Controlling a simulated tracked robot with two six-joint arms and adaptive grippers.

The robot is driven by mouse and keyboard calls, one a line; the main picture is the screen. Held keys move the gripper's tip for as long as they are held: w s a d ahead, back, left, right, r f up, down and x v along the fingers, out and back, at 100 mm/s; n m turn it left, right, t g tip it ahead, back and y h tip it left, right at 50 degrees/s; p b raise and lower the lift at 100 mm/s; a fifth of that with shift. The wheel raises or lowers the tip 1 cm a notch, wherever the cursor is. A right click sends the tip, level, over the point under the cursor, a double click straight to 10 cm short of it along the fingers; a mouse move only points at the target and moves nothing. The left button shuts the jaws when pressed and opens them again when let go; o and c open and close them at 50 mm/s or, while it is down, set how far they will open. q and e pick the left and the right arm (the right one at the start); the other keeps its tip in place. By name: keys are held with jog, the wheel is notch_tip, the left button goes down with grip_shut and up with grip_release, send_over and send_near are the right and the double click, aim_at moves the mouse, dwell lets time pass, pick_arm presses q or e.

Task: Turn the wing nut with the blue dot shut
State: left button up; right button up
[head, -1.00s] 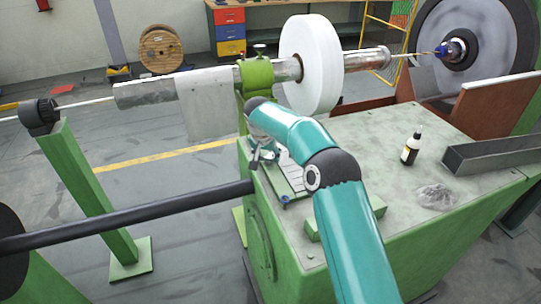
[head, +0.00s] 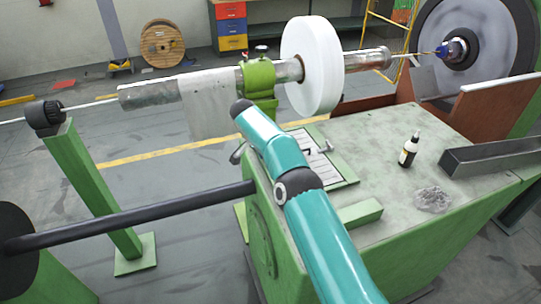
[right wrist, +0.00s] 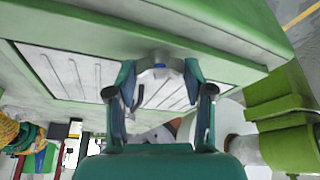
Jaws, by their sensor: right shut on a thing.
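The grey wing nut (right wrist: 160,58) with a small blue dot shows in the right wrist view, at the edge of a slatted panel (right wrist: 85,72). My right gripper (right wrist: 161,75) is shut on it, with a teal finger on each side. In the head view, the panel (head: 320,158) lies in a green frame on the machine top. My teal right arm hides the gripper and this nut there. A small grey handle (head: 238,152) stands at the panel's left side. My left gripper is not in view.
A dark bottle (head: 409,150) and a crumpled clear lump (head: 433,199) stand on the machine top (head: 375,140). A green block (head: 360,214) lies right of my arm. A black bar (head: 130,216) runs in from the left. A white spool (head: 312,65) is behind.

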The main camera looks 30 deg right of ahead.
jog(key=shift+s+d+f, duration=0.1)
jog(key=shift+s+d, duration=0.05)
dwell(0.6)
jog(key=o, duration=1.2)
jog(key=shift+c, duration=0.2)
jog(key=v, duration=0.7)
jog(key=shift+r, duration=0.3)
